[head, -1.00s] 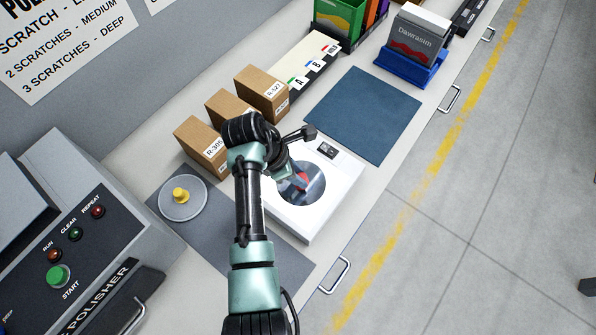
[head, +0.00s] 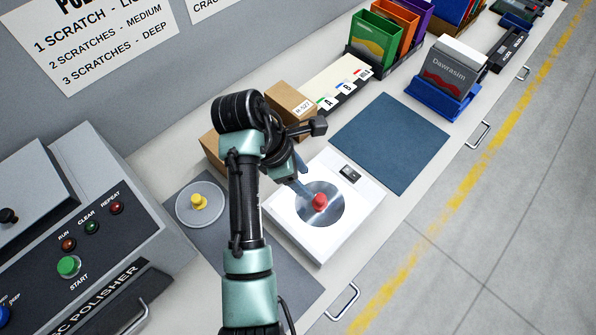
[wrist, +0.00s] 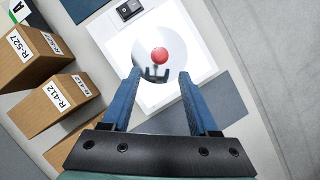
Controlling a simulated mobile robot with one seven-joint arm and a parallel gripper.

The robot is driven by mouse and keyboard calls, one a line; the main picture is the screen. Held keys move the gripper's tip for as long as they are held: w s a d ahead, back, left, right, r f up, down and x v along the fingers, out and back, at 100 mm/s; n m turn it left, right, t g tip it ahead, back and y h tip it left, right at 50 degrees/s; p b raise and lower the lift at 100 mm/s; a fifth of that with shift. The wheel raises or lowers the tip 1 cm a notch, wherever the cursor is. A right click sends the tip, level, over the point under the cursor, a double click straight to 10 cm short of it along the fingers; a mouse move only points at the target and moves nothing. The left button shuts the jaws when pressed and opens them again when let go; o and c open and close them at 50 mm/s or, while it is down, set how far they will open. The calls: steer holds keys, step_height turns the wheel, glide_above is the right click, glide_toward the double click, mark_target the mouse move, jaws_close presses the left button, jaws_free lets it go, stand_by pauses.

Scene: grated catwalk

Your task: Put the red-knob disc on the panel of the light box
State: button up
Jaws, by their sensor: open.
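The red-knob disc (head: 319,211) is a silver disc with a red knob, lying flat on top of the white light box (head: 352,226). In the wrist view the red knob (wrist: 159,55) and disc show on the bright white panel (wrist: 197,55). My gripper (wrist: 159,75) is open and empty, its two blue fingers apart. The knob shows beyond the fingertips and clear of them. In the head view my arm hides part of the light box's left side, and my fingers (head: 302,187) are up and left of the knob.
A yellow-knob disc (head: 198,203) lies on a grey mat left of my arm. Cardboard boxes (head: 291,104) stand behind my gripper. A blue mat (head: 392,142) lies bare beyond the light box. The polisher (head: 90,240) stands at the left.

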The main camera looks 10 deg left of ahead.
steer(key=w+r+m+t+y, duration=0.1)
steer(key=w+r+m+t, duration=0.25)
steer(key=r, duration=0.55)
steer(key=w+d+r+m+t+y, duration=0.1)
steer(key=w+r+m+t, duration=0.3)
steer(key=r, duration=0.6)
steer(key=w+r+m+t+y, duration=0.1)
steer(key=w+r+m+t, duration=0.3)
steer(key=r, duration=0.5)
steer(key=s+d+r+m+t, duration=0.15)
steer(key=r+t, duration=0.25)
steer(key=r, duration=0.4)
steer(key=s+d+r+m+t, duration=0.1)
steer(key=s+r+m+t, duration=0.2)
steer(key=r, duration=0.5)
steer(key=s+r+m+t+y, duration=0.1)
steer(key=s+r+m+t, duration=0.4)
steer(key=s+r, duration=0.8)
step_height(320, 180, up, 2)
steer(key=t, duration=0.2)
steer(key=shift+d+t, duration=0.3)
steer(key=shift+t, duration=0.05)
steer(key=shift+c, duration=0.8)
